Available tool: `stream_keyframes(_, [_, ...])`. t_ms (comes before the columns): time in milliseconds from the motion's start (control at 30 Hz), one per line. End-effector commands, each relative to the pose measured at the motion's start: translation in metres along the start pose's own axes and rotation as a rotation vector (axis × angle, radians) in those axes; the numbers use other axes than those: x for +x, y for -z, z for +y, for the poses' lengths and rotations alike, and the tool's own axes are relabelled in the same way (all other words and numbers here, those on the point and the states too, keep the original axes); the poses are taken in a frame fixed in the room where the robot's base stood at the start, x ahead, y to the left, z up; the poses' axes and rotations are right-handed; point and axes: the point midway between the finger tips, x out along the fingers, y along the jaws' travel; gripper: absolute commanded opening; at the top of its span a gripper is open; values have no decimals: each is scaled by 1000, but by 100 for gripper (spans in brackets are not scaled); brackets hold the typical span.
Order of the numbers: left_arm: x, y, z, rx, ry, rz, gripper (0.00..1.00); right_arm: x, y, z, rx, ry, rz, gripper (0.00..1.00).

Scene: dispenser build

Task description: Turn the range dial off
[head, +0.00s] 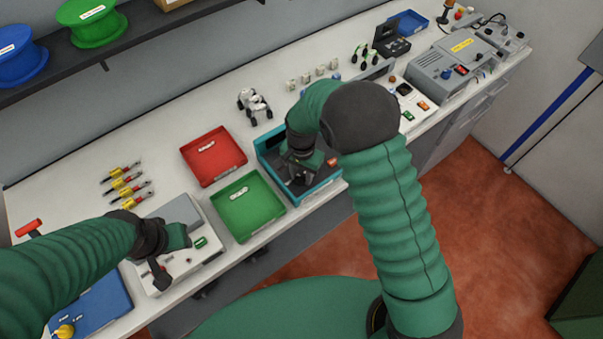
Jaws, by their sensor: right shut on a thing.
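No dial labelled as range can be made out. A pale box (207,261) with a grey top panel and a small green part (201,242) stands at the front left of the bench. My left gripper (158,274) is over this box and hides part of its face; whether its jaws are open is unclear. My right gripper (301,172) points down into a teal tray (273,171) and is shut on a dark thing, mostly hidden. A grey machine (430,72) with a blue knob (446,74) and a red part stands at the far right.
A red tray (205,168) and a green tray (238,222) lie between my grippers. Several yellow-and-red tools (125,183) lie at the left. A blue tray (95,302) is at the front left. Spools (92,22) sit on the shelf above.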

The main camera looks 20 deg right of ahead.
Motion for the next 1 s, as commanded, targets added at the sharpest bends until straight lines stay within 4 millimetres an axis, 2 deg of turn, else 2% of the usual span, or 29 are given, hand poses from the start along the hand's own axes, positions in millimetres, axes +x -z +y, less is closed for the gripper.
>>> stream_keyframes(400, [-3, 1, 0, 0, 0, 0, 36, -3, 4, -3, -279, 8, 10, 0])
stream_keyframes(1000, [-3, 1, 0, 0, 0, 0, 36, -3, 4, -3, -361, 9, 11, 0])
